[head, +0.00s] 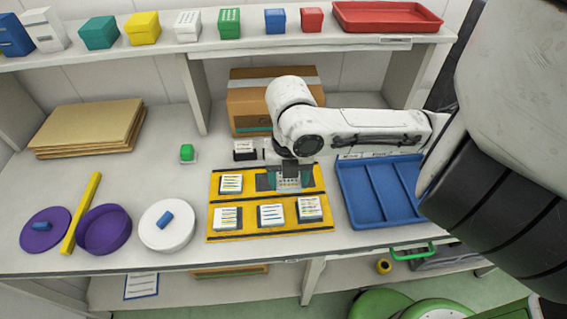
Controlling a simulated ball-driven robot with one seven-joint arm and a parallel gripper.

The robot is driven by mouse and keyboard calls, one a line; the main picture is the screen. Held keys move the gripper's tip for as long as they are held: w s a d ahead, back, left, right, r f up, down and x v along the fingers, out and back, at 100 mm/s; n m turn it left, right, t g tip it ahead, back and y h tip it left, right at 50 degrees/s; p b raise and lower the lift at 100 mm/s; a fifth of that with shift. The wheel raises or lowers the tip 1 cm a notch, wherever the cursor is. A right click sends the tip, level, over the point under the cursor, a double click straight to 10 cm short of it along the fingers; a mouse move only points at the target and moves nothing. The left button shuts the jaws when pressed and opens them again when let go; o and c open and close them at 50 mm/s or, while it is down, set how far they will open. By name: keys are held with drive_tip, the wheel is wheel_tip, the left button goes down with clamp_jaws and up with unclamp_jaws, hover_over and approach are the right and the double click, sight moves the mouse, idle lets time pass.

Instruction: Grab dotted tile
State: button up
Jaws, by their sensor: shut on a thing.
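My gripper (290,174) points down at the upper right part of a yellow mat (240,236) with dark bands. It is shut on a tile (289,184) with small coloured marks that look like dots, partly hidden by the fingers. I cannot tell whether this tile touches the mat. Other white tiles lie on the mat: one at upper left (231,184), one at lower left (227,218), one at lower middle (271,215) and one at lower right (309,208). These show dark or coloured lines.
A blue compartment tray (345,190) stands right of the mat. A cardboard box (245,105) stands behind my gripper. A small green item (187,152), round purple (104,229) and white (166,226) containers and a yellow bar (82,212) lie left. A shelf with small boxes runs above.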

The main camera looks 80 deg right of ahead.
drive_tip(key=s+a+p, duration=0.1)
drive_tip(key=s+a+r+p, duration=0.1)
drive_tip(key=p, duration=0.1)
drive_tip(key=s+p, duration=0.1)
drive_tip(key=shift+s+a+r+p, duration=0.15)
drive_tip(key=shift+a+r+p, duration=0.15)
drive_tip(key=shift+a+r, duration=0.1)
drive_tip(key=shift+a+r, duration=0.1)
